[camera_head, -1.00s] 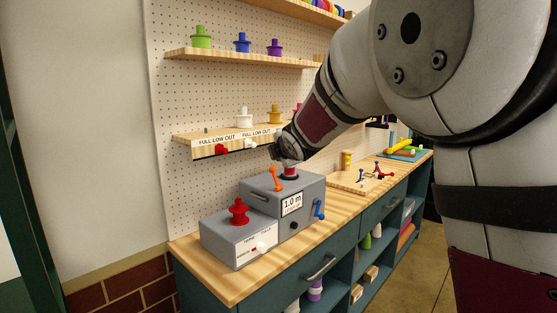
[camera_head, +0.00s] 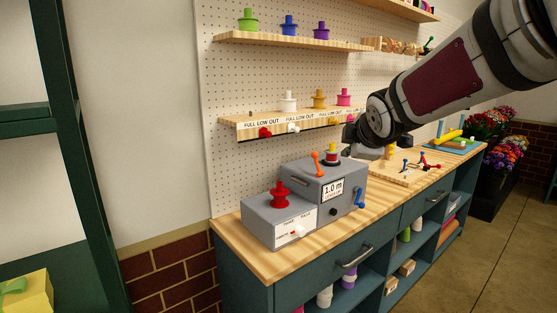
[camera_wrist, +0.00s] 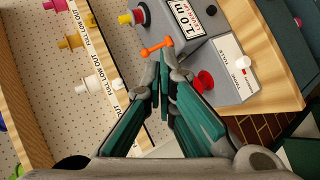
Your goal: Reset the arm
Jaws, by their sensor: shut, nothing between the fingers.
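My gripper (camera_wrist: 163,62) is shut and empty in the wrist view, its green-sided fingers meeting in front of the grey machine. In the head view my arm comes in from the upper right. Its end hangs above the bench, to the right of and above the grey machine (camera_head: 318,181). The fingers are mostly hidden or too small to make out there.
A lower grey box with a red knob (camera_head: 279,193) adjoins the machine on the wooden bench (camera_head: 245,240). A pegboard shelf (camera_head: 250,120) with white, orange and pink spools runs close behind my arm. A wooden board (camera_head: 405,172) with small tools lies further right. Flowers (camera_head: 490,125) stand beyond.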

